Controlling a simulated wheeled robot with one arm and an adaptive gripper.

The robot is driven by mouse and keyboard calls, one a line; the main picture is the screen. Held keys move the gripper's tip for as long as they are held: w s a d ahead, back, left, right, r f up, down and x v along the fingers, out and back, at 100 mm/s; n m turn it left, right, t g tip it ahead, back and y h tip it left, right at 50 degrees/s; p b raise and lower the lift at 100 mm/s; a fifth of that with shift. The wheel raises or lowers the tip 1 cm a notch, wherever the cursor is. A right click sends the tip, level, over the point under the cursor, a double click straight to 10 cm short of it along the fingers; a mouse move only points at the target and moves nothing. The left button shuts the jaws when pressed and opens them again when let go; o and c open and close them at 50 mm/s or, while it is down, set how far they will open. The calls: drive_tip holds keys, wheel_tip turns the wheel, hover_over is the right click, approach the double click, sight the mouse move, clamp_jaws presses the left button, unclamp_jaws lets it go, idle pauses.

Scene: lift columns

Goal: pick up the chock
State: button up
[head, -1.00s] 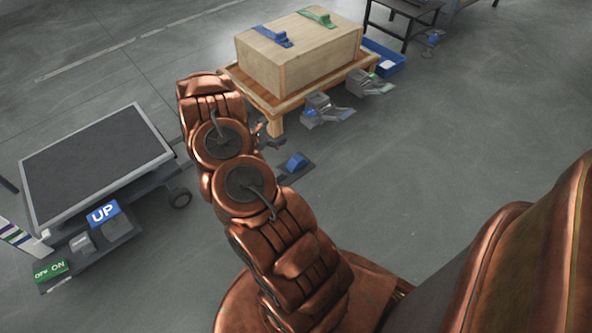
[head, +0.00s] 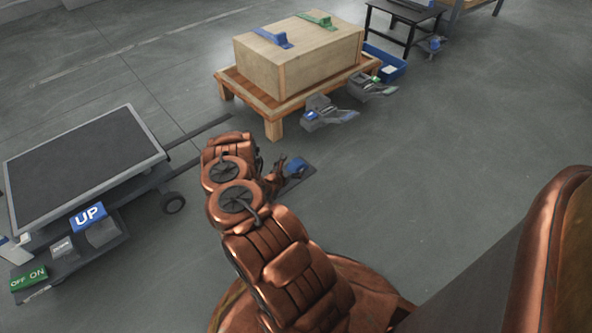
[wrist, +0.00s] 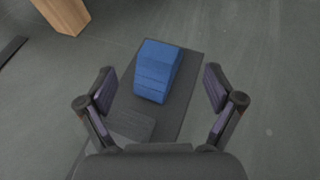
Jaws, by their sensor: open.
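The chock is a blue stepped block (wrist: 157,71) on a dark flat plate (wrist: 186,80) on the floor, in the middle of the wrist view. In the head view the blue chock (head: 296,166) lies just right of my gripper (head: 274,176), partly behind it. In the wrist view my gripper (wrist: 160,90) is open and empty. Its two fingers stand apart, left and right of the chock's near end, with a gap on both sides. The chock is not touched by either finger. A darker flat block (wrist: 130,124) lies on the plate nearer the gripper.
A wooden crate (head: 297,62) sits on a low wooden platform (head: 262,99) behind, with two grey devices (head: 325,114) beside it. A lift table (head: 85,160) with a pedal box stands left. The floor (head: 420,190) to the right is clear.

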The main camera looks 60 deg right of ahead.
sight(297, 162)
drive_tip(key=shift+f+b+x, duration=0.15)
drive_tip(key=shift+b+x, duration=0.75)
drive_tip(key=shift+x, duration=0.25)
drive_tip(key=shift+f+b+x, duration=0.15)
drive_tip(key=shift+b+x, duration=0.75)
drive_tip(key=shift+x, duration=0.2)
drive_tip(key=shift+w+d, duration=0.15)
drive_tip(key=shift+d, duration=0.25)
drive_tip(key=c, duration=1.5)
